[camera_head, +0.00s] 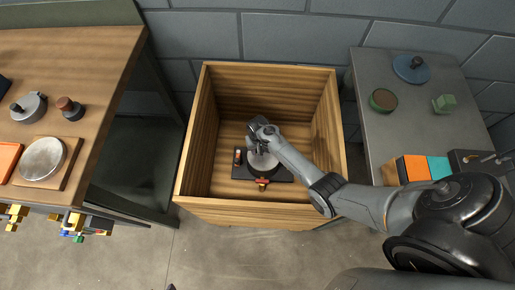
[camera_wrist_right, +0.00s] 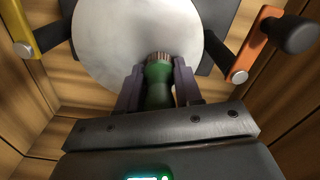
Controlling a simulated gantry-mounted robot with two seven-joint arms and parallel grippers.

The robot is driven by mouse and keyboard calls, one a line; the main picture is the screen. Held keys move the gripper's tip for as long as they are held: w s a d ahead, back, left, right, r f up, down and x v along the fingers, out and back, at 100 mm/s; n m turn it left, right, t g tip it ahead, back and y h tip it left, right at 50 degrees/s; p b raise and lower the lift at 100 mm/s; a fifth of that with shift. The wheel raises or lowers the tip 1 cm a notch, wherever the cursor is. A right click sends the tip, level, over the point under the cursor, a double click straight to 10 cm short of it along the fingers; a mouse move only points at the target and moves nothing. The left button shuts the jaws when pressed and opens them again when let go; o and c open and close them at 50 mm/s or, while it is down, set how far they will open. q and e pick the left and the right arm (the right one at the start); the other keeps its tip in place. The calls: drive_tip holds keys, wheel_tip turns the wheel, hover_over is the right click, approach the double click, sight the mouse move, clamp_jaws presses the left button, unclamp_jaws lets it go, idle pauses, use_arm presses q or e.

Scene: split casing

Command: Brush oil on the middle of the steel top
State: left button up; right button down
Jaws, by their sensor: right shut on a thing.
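A round pale steel top (camera_head: 262,165) sits on a dark base (camera_head: 284,174) inside the wooden crate. It fills the upper middle of the right wrist view (camera_wrist_right: 110,45). My right gripper (camera_head: 262,133) reaches down into the crate above the disc. In the right wrist view, my right gripper (camera_wrist_right: 158,85) is shut on a green-handled brush (camera_wrist_right: 157,93). The brush's brown bristle end overlaps the lower middle of the disc; I cannot tell whether it touches. My left gripper is not in view.
The wooden crate (camera_head: 188,150) has high walls around the work. An orange lever (camera_wrist_right: 247,58) and a yellow lever (camera_wrist_right: 25,28) flank the disc. A wooden table (camera_head: 100,60) at left holds another steel disc (camera_head: 42,159). A grey table (camera_head: 425,120) at right holds several items.

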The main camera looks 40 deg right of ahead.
drive_tip(key=shift+w+d, duration=0.2)
